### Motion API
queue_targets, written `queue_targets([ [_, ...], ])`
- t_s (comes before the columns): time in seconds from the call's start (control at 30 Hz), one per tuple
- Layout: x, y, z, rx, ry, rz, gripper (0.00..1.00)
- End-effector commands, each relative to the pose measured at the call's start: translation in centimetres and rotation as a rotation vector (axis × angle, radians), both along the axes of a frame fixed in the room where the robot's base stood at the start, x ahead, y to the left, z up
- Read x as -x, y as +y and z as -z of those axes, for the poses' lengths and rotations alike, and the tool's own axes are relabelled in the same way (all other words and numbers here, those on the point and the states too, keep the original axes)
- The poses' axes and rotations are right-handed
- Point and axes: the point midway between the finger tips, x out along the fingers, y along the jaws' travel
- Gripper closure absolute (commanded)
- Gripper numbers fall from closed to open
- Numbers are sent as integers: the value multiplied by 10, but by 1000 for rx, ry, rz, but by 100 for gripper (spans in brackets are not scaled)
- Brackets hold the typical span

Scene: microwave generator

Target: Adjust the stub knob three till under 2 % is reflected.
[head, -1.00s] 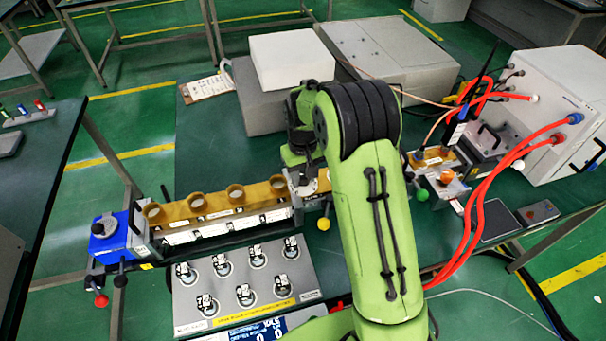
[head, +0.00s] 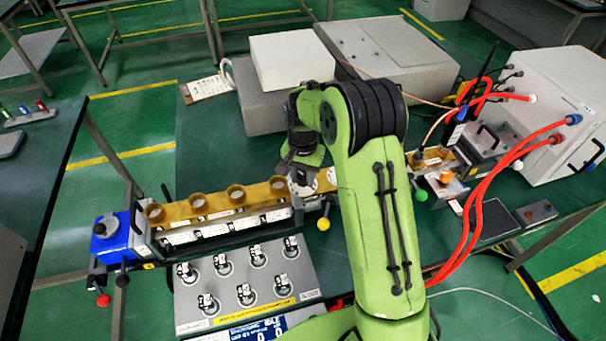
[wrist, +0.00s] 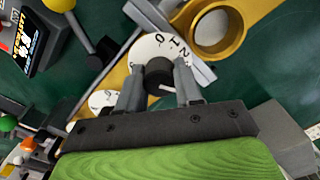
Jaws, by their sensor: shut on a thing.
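My gripper (wrist: 160,85) is shut on a dark round knob (wrist: 158,73) in the wrist view. The knob stands on a white dial (wrist: 172,47) marked with 0, 1 and 2, on a brass waveguide. A second white dial (wrist: 102,99) shows partly behind the left finger. I cannot read which stub number the held knob has. In the head view my gripper (head: 303,180) is at the right end of the row of brass rings, and my wrist and arm hide much there.
A grey panel (head: 300,281) with several knobs stands in front of the waveguide. A yellow ball handle (head: 323,224) is close to my wrist. Red cables (head: 480,215) run from the white cabinet (head: 550,100) at right. A white box (head: 292,60) stands behind.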

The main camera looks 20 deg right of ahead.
Motion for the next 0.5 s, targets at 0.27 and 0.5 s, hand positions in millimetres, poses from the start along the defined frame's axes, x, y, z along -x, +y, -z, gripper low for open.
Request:
queue_targets([
  [0.27, -1, 0, -1, 0, -4, 225, 96],
  [0.5, -1, 0, -1, 0, -4, 359, 96],
])
